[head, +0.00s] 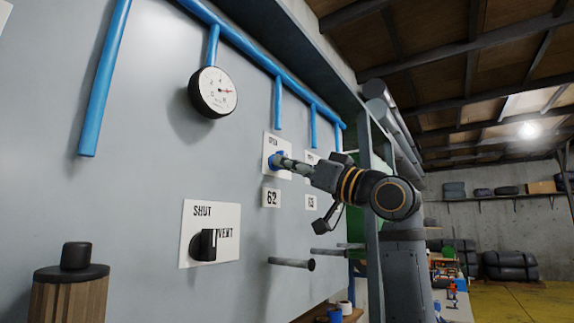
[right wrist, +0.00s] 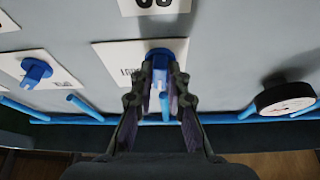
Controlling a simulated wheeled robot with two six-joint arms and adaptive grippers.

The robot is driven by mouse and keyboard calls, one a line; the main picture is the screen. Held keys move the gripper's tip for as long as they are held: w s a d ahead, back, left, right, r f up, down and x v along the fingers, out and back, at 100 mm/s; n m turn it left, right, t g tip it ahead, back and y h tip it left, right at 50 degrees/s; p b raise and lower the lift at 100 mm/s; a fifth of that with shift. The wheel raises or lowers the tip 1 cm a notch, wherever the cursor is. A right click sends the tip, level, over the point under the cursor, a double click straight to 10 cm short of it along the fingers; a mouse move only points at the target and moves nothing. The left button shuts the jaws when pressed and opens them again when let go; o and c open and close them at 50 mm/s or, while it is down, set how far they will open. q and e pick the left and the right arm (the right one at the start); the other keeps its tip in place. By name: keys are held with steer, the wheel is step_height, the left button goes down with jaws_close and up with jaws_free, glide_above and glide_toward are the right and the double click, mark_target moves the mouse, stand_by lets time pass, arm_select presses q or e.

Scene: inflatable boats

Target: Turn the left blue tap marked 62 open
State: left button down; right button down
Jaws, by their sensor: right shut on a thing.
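The left blue tap (head: 273,160) sits on a white plate on the grey wall panel, above a label reading 62 (head: 271,198). My right gripper (head: 284,163) reaches it from the right and is shut on its handle. In the right wrist view the blue handle (right wrist: 160,60) stands between the two fingers (right wrist: 160,88), with a white mark on it. The lettering on its plate is partly legible, and the handle's exact angle is hard to read. My left gripper is in neither view.
A second blue tap (right wrist: 36,71) is beside it, above label 63 (head: 311,202). A round gauge (head: 213,92) hangs at upper left under blue pipes (head: 265,58). A black SHUT/VENT knob (head: 204,245) is lower left. A grey peg (head: 292,263) sticks out below.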

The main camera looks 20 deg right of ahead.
steer(key=shift+w+f+n+g+y, duration=0.1)
steer(key=shift+f+n+g+y, duration=0.15)
steer(key=shift+n, duration=0.65)
steer(key=c, duration=1.7)
jaws_free()
steer(key=o, duration=0.4)
steer(key=shift+s+d+r, duration=0.15)
steer(key=shift+s+r, duration=0.05)
steer(key=v, duration=1.2)
steer(key=shift+w, duration=0.1)
